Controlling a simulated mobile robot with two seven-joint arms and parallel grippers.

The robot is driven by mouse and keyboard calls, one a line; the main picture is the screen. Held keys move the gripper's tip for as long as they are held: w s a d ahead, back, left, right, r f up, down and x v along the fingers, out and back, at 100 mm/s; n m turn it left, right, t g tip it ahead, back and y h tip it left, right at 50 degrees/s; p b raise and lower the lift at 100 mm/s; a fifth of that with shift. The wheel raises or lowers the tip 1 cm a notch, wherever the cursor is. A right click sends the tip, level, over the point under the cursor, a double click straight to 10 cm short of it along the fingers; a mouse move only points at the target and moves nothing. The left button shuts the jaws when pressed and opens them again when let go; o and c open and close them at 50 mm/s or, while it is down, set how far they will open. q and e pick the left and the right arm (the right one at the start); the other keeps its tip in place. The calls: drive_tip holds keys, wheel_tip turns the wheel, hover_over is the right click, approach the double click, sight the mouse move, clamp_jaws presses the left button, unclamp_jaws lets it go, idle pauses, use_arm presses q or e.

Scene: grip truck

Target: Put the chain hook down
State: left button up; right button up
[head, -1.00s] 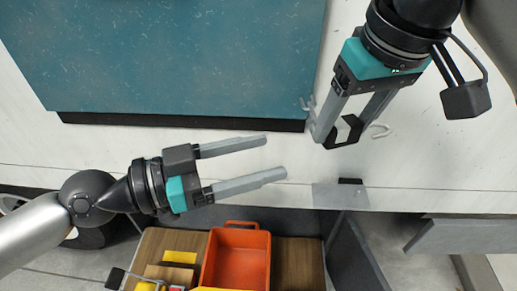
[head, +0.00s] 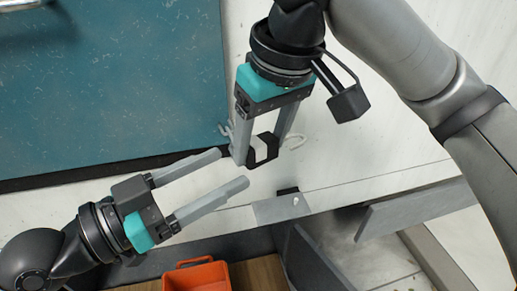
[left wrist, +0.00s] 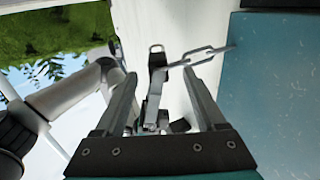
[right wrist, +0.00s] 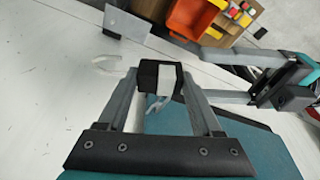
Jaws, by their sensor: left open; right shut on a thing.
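The chain hook has a black block with a white band (head: 263,148). In the left wrist view, chain links (left wrist: 204,55) run from the block toward the teal panel.
A teal panel (head: 110,90) fills the upper left beside a white surface (head: 400,135). A grey plate (head: 282,209) lies at the white surface's lower edge. An orange bin (head: 196,277) stands on a wooden surface below. A grey panel (head: 405,208) juts out at right.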

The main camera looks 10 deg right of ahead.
sight(258, 151)
use_arm(q)
drive_tip(key=shift+x, duration=3.75)
drive_tip(key=shift+w+a, duration=0.15)
clamp_jaws()
use_arm(e)
drive_tip(key=o, duration=1.5)
